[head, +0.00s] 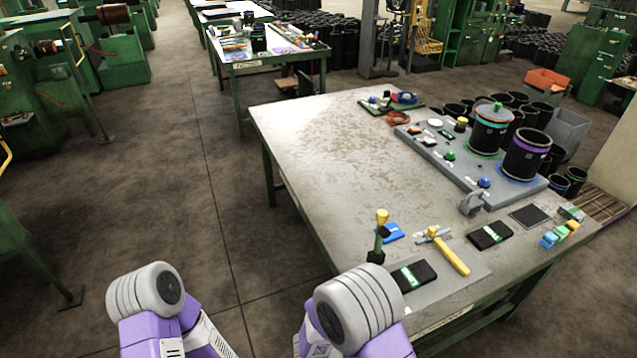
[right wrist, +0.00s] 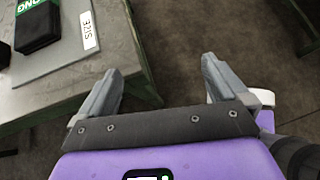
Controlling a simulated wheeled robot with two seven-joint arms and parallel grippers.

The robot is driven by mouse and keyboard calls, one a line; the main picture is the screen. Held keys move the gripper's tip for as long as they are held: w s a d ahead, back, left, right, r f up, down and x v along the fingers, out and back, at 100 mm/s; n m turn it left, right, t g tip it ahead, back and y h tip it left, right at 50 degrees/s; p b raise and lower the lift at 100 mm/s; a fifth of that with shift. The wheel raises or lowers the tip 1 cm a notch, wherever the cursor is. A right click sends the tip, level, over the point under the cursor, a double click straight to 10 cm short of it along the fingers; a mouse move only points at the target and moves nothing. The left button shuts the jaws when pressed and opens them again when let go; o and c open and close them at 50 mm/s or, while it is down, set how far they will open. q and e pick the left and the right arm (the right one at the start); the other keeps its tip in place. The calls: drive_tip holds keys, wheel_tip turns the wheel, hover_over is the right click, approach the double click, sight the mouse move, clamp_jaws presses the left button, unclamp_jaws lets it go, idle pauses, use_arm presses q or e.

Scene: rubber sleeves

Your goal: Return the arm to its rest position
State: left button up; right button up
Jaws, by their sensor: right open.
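My right gripper (right wrist: 160,88) shows in the right wrist view with its two grey fingers spread wide and nothing between them. It hangs over the dark floor just beside the workbench edge, clear of the bench. In the head view only purple and grey links of my two arms show along the bottom edge, in front of the bench. Neither gripper shows in the head view, and my left gripper is out of sight. The workbench (head: 330,150) carries two black sleeves, one with an orange band (head: 488,135) and one with a purple band (head: 525,158), standing on a grey board (head: 440,158).
In the right wrist view, a black pack (right wrist: 38,25) lies on a grey mat (right wrist: 75,45). Floor left of the bench is clear.

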drive_tip(key=s+a+f+m+g+y, duration=0.6)
drive_tip(key=s+a+f+m+y, duration=0.2)
drive_tip(key=s+f+m+y, duration=0.35)
drive_tip(key=w+d+m+t+y, duration=0.1)
drive_tip(key=m, duration=0.2)
drive_tip(key=w+d+m+t+y, duration=0.1)
drive_tip(key=m+t, duration=0.1)
drive_tip(key=m, duration=0.2)
drive_tip(key=w+d+m+t+y, duration=0.1)
drive_tip(key=m, duration=0.3)
drive_tip(key=shift+d+f+m, duration=0.1)
drive_tip(key=shift+f+m, duration=0.15)
drive_tip(key=shift+f, duration=0.15)
drive_tip(key=shift+c, duration=0.5)
